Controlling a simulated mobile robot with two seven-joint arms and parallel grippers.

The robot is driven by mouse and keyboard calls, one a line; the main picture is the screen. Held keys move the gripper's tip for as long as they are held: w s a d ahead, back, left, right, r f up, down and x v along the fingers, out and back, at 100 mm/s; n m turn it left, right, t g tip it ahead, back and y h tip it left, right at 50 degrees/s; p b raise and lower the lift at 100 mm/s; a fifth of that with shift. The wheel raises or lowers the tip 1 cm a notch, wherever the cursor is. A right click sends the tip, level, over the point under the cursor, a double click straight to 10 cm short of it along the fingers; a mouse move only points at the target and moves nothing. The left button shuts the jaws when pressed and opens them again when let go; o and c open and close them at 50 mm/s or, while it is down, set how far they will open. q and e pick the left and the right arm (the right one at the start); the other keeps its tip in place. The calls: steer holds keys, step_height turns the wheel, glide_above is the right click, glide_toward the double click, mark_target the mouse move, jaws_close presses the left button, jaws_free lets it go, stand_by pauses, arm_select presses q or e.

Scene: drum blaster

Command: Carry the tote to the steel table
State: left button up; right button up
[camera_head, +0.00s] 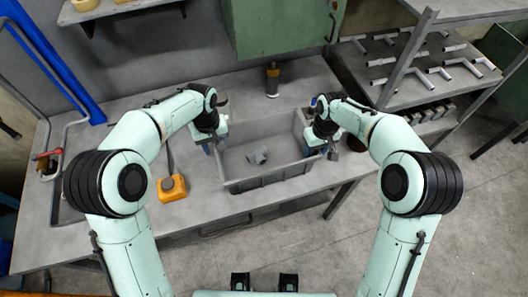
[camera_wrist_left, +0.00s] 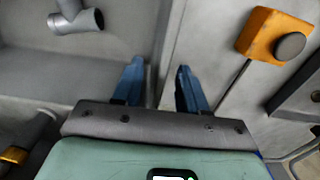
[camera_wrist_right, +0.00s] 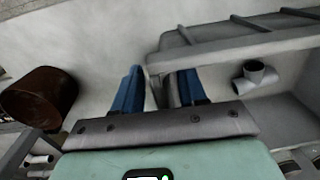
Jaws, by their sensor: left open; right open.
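The grey tote (camera_head: 270,179) stands on a grey metal workbench (camera_head: 110,195). A grey pipe fitting (camera_head: 257,156) lies inside the tote; it also shows in the left wrist view (camera_wrist_left: 77,20) and the right wrist view (camera_wrist_right: 254,78). My left gripper (camera_head: 213,146) is open at the tote's left end wall. In the left wrist view its blue fingers (camera_wrist_left: 160,80) are on either side of the wall's rim. My right gripper (camera_head: 326,150) is open at the right end wall, with its fingers (camera_wrist_right: 160,82) about the rim. Contact with the rim is unclear.
A yellow-orange box with a dark knob (camera_head: 172,188) sits left of the tote. A dark and orange cylinder (camera_head: 272,80) stands behind it. A rack with white pipe pieces (camera_head: 440,72) is at right. Floor is open at lower right.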

arm_select(q)
jaws_close()
arm_select(e)
jaws_close()
arm_select(q)
steer(key=shift+r, duration=0.1)
arm_select(e)
steer(key=shift+r, duration=0.1)
